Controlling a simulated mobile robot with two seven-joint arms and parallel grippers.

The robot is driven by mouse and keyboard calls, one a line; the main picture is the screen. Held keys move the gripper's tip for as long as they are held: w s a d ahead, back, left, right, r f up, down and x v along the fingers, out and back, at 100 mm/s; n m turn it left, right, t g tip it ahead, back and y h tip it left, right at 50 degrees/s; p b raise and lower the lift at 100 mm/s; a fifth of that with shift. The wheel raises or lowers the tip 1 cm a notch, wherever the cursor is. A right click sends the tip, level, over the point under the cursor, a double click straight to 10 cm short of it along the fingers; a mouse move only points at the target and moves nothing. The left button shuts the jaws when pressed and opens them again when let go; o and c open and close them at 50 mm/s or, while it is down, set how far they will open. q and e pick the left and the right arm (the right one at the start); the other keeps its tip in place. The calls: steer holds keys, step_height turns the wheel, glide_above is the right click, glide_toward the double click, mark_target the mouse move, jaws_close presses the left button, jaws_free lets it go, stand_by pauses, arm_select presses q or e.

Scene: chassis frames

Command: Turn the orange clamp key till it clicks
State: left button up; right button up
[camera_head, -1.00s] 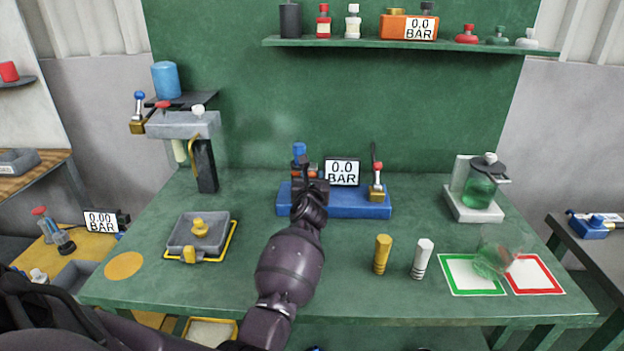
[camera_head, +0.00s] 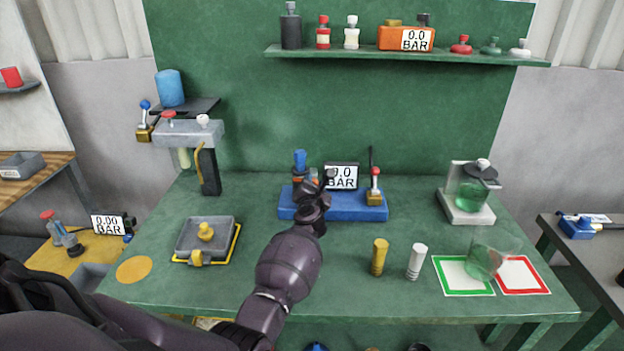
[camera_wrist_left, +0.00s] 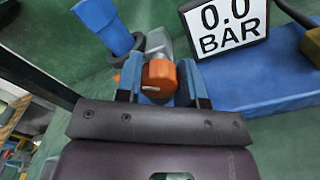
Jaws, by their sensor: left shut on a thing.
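The orange clamp key (camera_wrist_left: 160,77) sits between the two blue fingers of my left gripper (camera_wrist_left: 158,82) in the left wrist view. The gripper is shut on it, and its front face points toward the camera. A grey metal part shows just behind the key. In the head view my left gripper (camera_head: 314,184) is over the left part of the blue fixture (camera_head: 345,207) and mostly hides the key. My right gripper is in neither view.
A blue cylinder (camera_wrist_left: 103,25) rises just left of the fingers. The 0.0 BAR display (camera_head: 341,176) stands close on the right, then a red-topped lever post (camera_head: 374,188). Yellow (camera_head: 379,257) and white (camera_head: 416,262) cylinders stand in front.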

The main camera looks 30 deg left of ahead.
arm_select(q)
steer(key=m+p, duration=0.1)
steer(key=m, duration=0.2)
steer(key=shift+p, duration=0.4)
steer(key=shift+m+p, duration=0.3)
steer(key=shift+m, duration=0.3)
steer(key=shift+f+m, duration=0.1)
steer(key=shift+m, duration=0.3)
steer(key=o, duration=0.9)
steer(key=shift+s+d, duration=0.1)
